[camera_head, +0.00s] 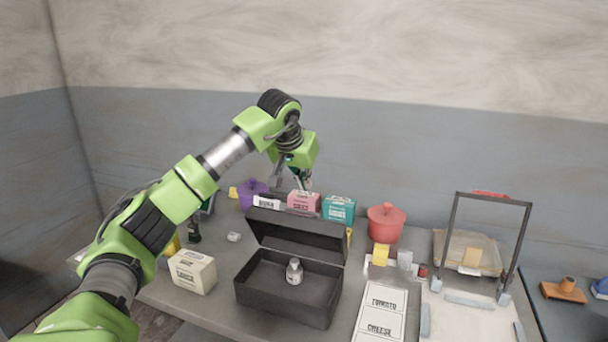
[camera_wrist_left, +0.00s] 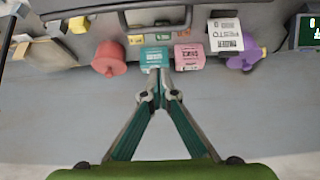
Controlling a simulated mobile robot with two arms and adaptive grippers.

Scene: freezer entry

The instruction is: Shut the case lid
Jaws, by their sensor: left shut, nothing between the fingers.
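The dark case (camera_head: 285,318) stands on the table with its lid (camera_head: 297,237) raised, tilted back from the open box. A small white bottle (camera_head: 294,272) stands inside the case. My left gripper (camera_head: 305,184) is above and behind the raised lid, near the pink and teal boxes. In the left wrist view my left gripper (camera_wrist_left: 160,98) has its fingertips together and nothing between them. That view shows a dark edge with a handle-like bar at the top, perhaps part of the case. My right gripper is not in view.
Behind the lid stand a pink box (camera_head: 304,201), a teal box (camera_head: 339,208), a purple pot (camera_head: 250,191) and a red pot (camera_head: 386,222). A cream box (camera_head: 192,272) is left of the case. A printed card (camera_head: 382,312) lies on its right. A grey wall is behind.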

